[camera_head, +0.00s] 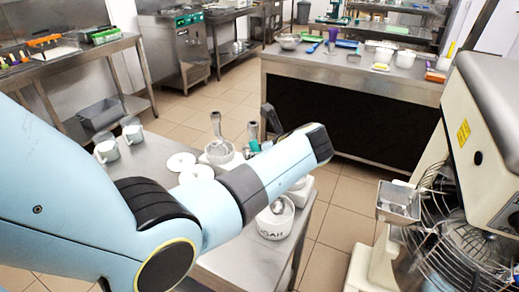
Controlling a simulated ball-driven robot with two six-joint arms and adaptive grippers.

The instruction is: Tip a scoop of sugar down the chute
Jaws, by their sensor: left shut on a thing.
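The white sugar tub (275,229), with dark lettering, stands on the near steel table below my left wrist. A rounded metal piece (278,206), which looks like a scoop's bowl, shows inside its rim. My left arm reaches across from the left. My left gripper (271,121) shows only as dark parts behind the wrist; it is shut, apparently on a scoop, but the grip itself is hidden. A metal chute (398,203) sits at the front of the cream machine on the right, apart from the gripper. My right gripper is out of view.
The near steel table (240,265) also holds two lidded jars (132,131), white discs (181,162) and a white tub with an upright metal handle (216,126). Open floor (335,215) separates this table from the machine (490,130). A dark-fronted counter stands behind.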

